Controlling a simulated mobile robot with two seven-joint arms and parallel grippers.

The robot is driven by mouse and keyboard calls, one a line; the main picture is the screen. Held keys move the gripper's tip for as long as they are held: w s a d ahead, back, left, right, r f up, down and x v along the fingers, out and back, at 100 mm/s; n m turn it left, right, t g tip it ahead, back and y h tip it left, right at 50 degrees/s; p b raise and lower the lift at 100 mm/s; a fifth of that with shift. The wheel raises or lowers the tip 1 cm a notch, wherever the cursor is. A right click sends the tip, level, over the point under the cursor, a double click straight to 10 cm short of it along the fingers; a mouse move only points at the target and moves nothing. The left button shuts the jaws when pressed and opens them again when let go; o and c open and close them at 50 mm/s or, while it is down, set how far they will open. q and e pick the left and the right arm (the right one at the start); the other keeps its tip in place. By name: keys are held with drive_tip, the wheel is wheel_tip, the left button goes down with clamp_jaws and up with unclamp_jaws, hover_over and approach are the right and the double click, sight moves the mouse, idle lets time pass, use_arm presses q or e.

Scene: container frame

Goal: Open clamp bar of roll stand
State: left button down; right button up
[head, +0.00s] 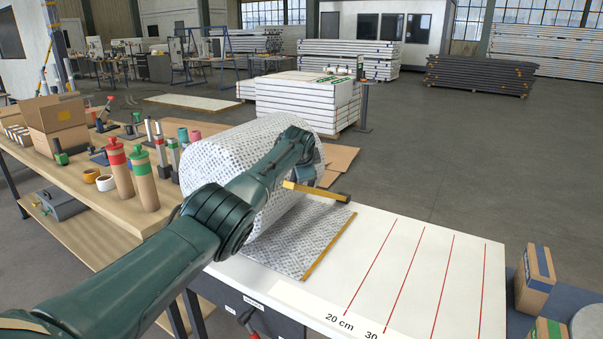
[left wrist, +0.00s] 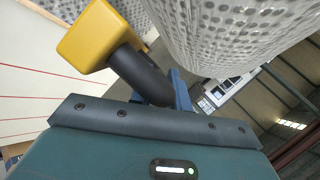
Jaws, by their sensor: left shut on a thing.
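The clamp bar (head: 303,188), yellow with a dark end, sits raised and slanted above the sheet in front of the roll. The large patterned roll (head: 235,150) lies on the stand, partly hidden by my left arm. Its loose sheet (head: 305,232) lies flat on the white table, with a yellow strip along its edge. My left gripper (head: 308,176) is at the bar, right of the roll. In the left wrist view the bar's yellow block (left wrist: 92,38) and dark shaft (left wrist: 143,75) show at the shut fingers (left wrist: 178,92). The exact contact is partly hidden. My right gripper is in neither view.
The white table (head: 440,260) has red measuring lines and is clear right of the sheet. A wooden bench (head: 110,205) at left holds bottles (head: 143,180), a cardboard box (head: 58,125) and tools. Small boxes (head: 535,278) stand at the right.

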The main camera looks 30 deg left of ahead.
use_arm(q)
drive_tip(key=shift+w+a+r, duration=0.1)
drive_tip(key=shift+w+r, duration=0.05)
drive_tip(key=shift+r, duration=0.05)
idle(0.4)
drive_tip(key=c, duration=1.3)
unclamp_jaws()
drive_tip(key=shift+s+r+p, duration=0.25)
drive_tip(key=shift+r+p, duration=0.15)
drive_tip(key=shift+p, duration=0.1)
drive_tip(key=shift+p+v, duration=0.5)
drive_tip(key=shift+v, duration=0.45)
drive_tip(key=b+v, duration=0.1)
drive_tip(key=v, duration=0.9)
drive_tip(key=shift+s+b, duration=0.2)
drive_tip(key=shift+b, duration=0.15)
